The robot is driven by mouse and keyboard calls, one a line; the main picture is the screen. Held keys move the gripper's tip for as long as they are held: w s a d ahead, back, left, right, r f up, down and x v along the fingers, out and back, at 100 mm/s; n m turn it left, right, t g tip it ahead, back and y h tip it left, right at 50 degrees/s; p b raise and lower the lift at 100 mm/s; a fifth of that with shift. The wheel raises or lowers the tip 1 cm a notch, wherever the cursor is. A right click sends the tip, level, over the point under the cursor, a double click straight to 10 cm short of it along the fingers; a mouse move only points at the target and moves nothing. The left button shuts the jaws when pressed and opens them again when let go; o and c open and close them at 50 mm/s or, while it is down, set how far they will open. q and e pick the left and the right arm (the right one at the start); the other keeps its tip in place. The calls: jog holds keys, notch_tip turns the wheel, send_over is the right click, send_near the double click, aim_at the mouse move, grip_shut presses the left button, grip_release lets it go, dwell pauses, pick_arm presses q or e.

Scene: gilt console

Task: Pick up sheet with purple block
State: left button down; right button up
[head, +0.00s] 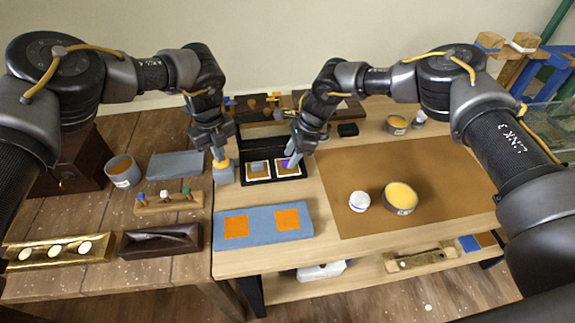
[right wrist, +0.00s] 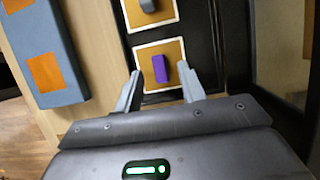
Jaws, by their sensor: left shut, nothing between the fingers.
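The sheet with the purple block is a gold-brown square with a white border (right wrist: 175,45) in the right wrist view. The small purple block (right wrist: 160,68) lies on it; in the head view it is partly hidden behind my right gripper (head: 293,158). In the right wrist view my right gripper (right wrist: 161,92) is open, its fingers reaching over the near part of the sheet, either side of the block's line, with nothing held. My left gripper (head: 219,152) is shut and empty, at the yellow top of a small grey block (head: 224,176).
A black tray (head: 272,181) holds this sheet and a similar one with a grey block (head: 258,167). A blue-grey board (head: 262,232) with two orange squares lies in front. A brown mat (head: 345,165) carries a yellow-filled bowl (head: 400,211) and a white jar (head: 359,204).

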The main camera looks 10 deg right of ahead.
jog(key=shift+x, duration=0.95)
grip_shut()
jog(key=shift+r, duration=0.1)
notch_tip(320, 180, up, 10)
jog(key=s+a, duration=0.2)
jog(key=s, duration=1)
jog(key=shift+s, duration=0.4)
